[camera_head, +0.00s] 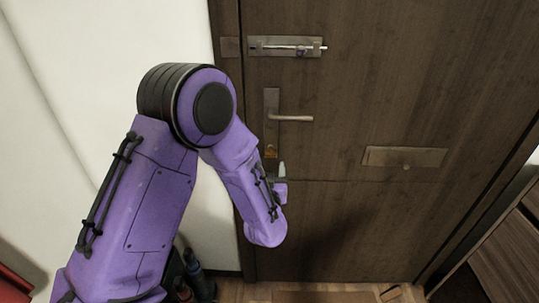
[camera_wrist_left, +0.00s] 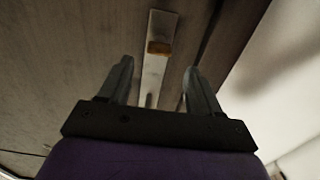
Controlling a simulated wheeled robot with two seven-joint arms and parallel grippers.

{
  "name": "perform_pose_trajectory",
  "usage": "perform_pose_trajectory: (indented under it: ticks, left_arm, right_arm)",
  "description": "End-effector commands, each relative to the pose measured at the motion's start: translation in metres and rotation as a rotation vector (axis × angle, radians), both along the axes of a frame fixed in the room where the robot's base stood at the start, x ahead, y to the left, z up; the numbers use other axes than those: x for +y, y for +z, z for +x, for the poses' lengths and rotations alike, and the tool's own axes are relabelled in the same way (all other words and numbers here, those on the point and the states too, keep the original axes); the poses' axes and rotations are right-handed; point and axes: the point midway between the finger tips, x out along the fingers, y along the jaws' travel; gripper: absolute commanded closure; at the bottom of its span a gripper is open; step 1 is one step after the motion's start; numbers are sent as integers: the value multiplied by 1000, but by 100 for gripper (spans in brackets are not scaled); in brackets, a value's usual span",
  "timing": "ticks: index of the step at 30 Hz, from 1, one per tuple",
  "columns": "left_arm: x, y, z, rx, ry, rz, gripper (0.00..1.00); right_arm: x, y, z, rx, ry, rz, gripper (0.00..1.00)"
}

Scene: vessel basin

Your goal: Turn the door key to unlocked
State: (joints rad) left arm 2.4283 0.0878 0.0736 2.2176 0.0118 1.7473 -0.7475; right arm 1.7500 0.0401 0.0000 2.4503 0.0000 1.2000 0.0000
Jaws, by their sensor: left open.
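The dark brown door (camera_head: 370,100) carries a tall metal lock plate (camera_head: 270,103) with a lever handle (camera_head: 293,118). A small brass-coloured key piece (camera_head: 270,152) sits low on the plate, below the lever. In the left wrist view, the brass key piece (camera_wrist_left: 159,48) shows on the pale plate (camera_wrist_left: 154,67), just beyond and between the two fingertips. My left gripper (camera_head: 282,175) is just below and right of the key in the head view, partly hidden by my own arm. In the wrist view, its fingers (camera_wrist_left: 158,68) are apart with nothing held. My right gripper is not in view.
A slide bolt (camera_head: 287,46) is mounted high on the door, and a metal mail-slot plate (camera_head: 404,157) is at right. A pale wall (camera_head: 100,60) stands left of the door. Dark bottle-like objects (camera_head: 197,272) stand on the floor at lower left.

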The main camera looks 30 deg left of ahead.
Motion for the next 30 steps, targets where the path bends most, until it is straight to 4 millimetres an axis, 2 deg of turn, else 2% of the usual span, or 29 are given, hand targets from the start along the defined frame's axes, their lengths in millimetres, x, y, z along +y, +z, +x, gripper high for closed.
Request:
perform_pose_trajectory:
  ticks: [3, 9, 13, 20, 21, 26, 30]
  left_arm:
    - [16, 3, 24, 0, 3, -2, 36]
    - [34, 1, 56, 2, 0, -3, 36]
    - [40, 0, 65, 2, -2, -2, 36]
    - [41, -1, 67, 3, -3, -2, 36]
    - [40, -1, 67, 3, -3, -2, 39]
    - [40, -1, 67, 3, -4, -2, 92]
    - [40, -1, 67, 2, -4, -3, 92]
  right_arm:
    - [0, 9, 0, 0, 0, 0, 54]
    - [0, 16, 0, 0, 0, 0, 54]
    - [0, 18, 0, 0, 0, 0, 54]
    - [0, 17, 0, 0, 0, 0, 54]
    - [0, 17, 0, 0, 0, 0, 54]
    - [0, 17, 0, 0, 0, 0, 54]
    - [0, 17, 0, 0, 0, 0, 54]
